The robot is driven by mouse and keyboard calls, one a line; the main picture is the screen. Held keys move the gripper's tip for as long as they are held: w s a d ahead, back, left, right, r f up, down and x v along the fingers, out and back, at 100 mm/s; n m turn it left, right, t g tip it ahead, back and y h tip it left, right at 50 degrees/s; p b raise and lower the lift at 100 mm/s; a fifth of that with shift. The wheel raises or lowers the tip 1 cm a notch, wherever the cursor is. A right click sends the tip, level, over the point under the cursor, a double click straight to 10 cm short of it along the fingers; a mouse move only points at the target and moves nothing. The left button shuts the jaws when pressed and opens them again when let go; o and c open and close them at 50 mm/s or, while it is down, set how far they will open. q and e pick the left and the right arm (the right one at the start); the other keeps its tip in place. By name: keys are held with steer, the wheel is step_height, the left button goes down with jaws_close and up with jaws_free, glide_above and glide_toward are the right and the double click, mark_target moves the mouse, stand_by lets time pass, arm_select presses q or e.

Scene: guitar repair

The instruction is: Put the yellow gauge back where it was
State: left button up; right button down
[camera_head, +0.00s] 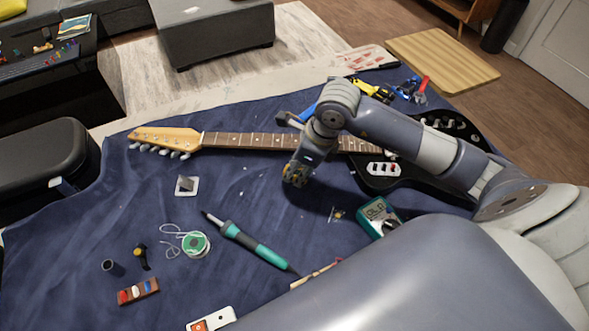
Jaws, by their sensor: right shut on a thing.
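My right gripper (293,178) hangs fingers-down above the blue mat, just on the near side of the guitar neck (250,141). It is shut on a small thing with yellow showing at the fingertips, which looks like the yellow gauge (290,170). The fingers hide most of it. The black-bodied electric guitar (455,127) lies across the mat, its headstock at the left, partly behind my right arm. My left gripper is not in view.
The blue mat (240,195) holds a teal multimeter (378,214), a teal soldering iron (250,243), a solder spool (195,244) and a small block with coloured pieces (138,291). Small yellowish bits (338,214) lie beside the multimeter. Several tools lie behind the guitar. Bare mat lies below my gripper.

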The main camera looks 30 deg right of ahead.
steer(key=shift+w, duration=0.85)
steer(key=shift+f+p, duration=0.45)
steer(key=shift+f, duration=1.4)
steer(key=shift+f, duration=0.2)
steer(key=c, duration=1.3)
jaws_free()
steer(key=shift+r, duration=0.15)
steer(key=shift+r, duration=0.2)
steer(key=v, duration=1.1)
steer(key=shift+s+d+r+b, duration=0.1)
steer(key=shift+d+r+b, duration=0.05)
steer(key=shift+r+b, duration=0.2)
